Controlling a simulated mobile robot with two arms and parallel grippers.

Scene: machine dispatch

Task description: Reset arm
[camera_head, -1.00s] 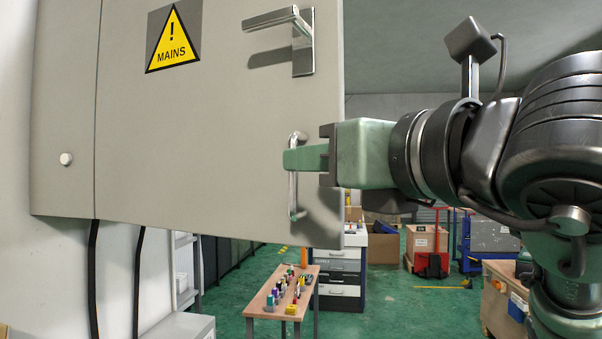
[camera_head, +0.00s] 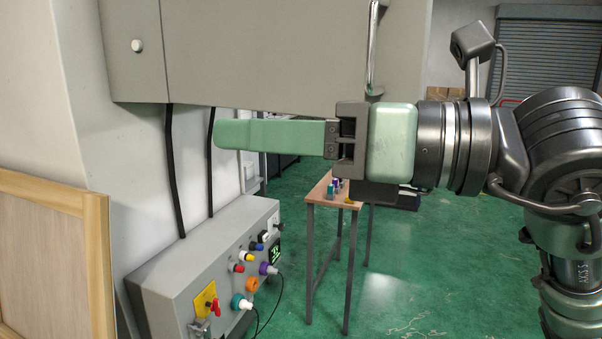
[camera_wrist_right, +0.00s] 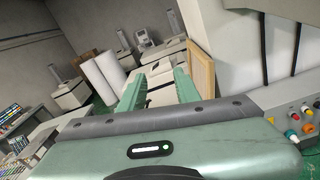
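My right gripper (camera_head: 225,134) reaches in from the right in the head view, its green fingers pointing left. It is level, below the grey cabinet (camera_head: 265,60) in the picture. The upright metal handle (camera_head: 372,45) on the cabinet shows above the gripper's base. In the right wrist view the two fingers (camera_wrist_right: 160,76) stand apart with nothing held between them. In the head view the near finger hides the far one. The cabinet's top is cut off by the frame. My left gripper is not in view.
A grey control box (camera_head: 170,285) with coloured knobs, plugs and a red switch stands below the cabinet. A wooden-framed panel (camera_head: 100,265) is at the lower left. A small wooden table (camera_head: 345,196) carries several small items. Green floor (camera_head: 410,285) is open at the right.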

